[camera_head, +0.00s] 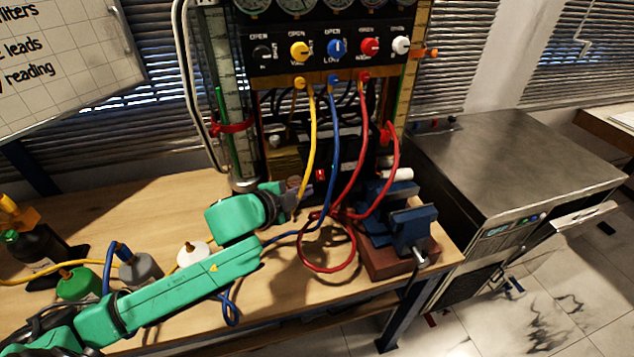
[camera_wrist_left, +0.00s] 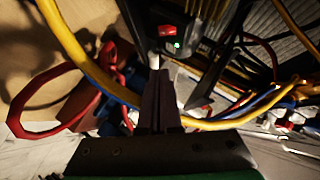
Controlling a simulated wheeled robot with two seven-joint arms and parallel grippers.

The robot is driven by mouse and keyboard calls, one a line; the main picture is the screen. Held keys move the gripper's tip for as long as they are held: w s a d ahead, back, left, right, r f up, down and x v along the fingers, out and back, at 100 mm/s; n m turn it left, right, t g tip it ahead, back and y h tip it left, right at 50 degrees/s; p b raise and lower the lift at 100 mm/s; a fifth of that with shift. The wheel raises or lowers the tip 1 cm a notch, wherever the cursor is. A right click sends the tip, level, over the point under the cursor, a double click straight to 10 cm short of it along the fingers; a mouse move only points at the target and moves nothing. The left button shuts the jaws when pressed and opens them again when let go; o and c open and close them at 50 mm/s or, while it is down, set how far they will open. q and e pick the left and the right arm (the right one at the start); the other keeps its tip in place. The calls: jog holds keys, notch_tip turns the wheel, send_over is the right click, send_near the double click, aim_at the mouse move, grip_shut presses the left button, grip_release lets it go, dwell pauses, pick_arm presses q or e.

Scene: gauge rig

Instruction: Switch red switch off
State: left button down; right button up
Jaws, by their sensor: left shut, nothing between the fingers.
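The red switch (camera_wrist_left: 167,30) sits on a dark box at the top of the left wrist view, with a small green light beside it. In the head view it shows as a small red spot (camera_head: 320,175) low on the rig, behind the hoses. My left gripper (camera_head: 306,190) reaches in from the left, close in front of the rig's base. In the left wrist view its fingers (camera_wrist_left: 158,75) are together and empty, pointing toward the switch box. Whether they touch it I cannot tell. My right gripper is not in view.
Yellow (camera_head: 313,130), blue (camera_head: 334,135) and red (camera_head: 362,135) hoses hang from the gauge panel (camera_head: 330,48) around the gripper. A blue vise (camera_head: 412,228) stands to the right. Bottles, including a green one (camera_head: 78,284), stand at the left. Bare bench (camera_head: 150,215) lies behind my arm.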

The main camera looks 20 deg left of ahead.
pick_arm(q)
jog(key=p, duration=0.1)
send_near(324, 175)
jog(key=w+d+f, duration=0.2)
jog(key=d, duration=0.2)
jog(key=shift+w+a+f, duration=0.9)
jog(key=shift+w+a, duration=0.05)
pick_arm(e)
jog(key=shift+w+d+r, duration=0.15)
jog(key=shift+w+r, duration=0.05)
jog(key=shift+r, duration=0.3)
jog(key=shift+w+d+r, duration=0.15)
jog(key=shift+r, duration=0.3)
pick_arm(q)
jog(key=shift+w+a+r+m+t, duration=0.2)
jog(key=shift+w+r+m+t, duration=0.1)
jog(key=shift+r+t, duration=0.2)
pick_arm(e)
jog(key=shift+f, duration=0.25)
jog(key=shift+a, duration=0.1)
